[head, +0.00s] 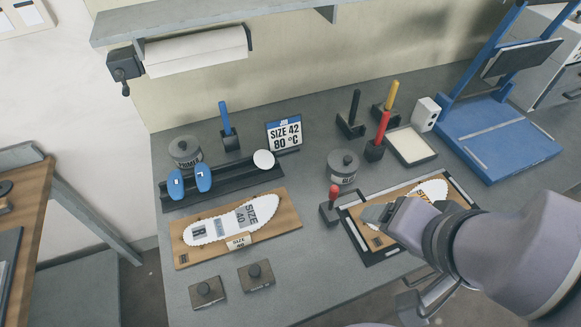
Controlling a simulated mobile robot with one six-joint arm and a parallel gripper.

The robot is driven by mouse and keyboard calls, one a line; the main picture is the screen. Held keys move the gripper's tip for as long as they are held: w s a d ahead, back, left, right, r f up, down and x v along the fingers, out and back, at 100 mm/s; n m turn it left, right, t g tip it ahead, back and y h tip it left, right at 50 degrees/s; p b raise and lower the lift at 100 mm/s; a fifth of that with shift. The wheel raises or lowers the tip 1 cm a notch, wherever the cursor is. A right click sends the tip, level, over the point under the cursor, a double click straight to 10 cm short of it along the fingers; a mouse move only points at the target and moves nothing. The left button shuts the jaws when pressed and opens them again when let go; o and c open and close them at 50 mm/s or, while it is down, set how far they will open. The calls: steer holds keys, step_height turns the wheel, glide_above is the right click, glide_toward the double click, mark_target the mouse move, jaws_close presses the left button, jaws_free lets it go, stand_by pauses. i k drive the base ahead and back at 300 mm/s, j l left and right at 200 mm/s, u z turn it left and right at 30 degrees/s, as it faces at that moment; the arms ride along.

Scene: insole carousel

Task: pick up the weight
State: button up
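Two dark square blocks with round knobs on top, which look like weights, sit side by side at the table's front edge. One weight (207,292) is at the left and the other weight (257,276) is just right of it. Both stand apart from my gripper. My gripper (370,213) is to their right, over the framed board (357,239) with a white insole (430,190). My arm hides part of that board. The fingers are too small and foreshortened to tell whether they are open or holding anything.
A wooden board (285,203) with a white insole marked size 40 lies behind the weights. A red-handled tool (330,208) stands between the boards. Lidded pots, a sign (284,134), upright handles and a blue press (497,140) stand farther back. Bare table lies right of the weights.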

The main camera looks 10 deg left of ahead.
mark_target(207, 292)
steer(key=j+u, duration=0.1)
steer(key=u, duration=2)
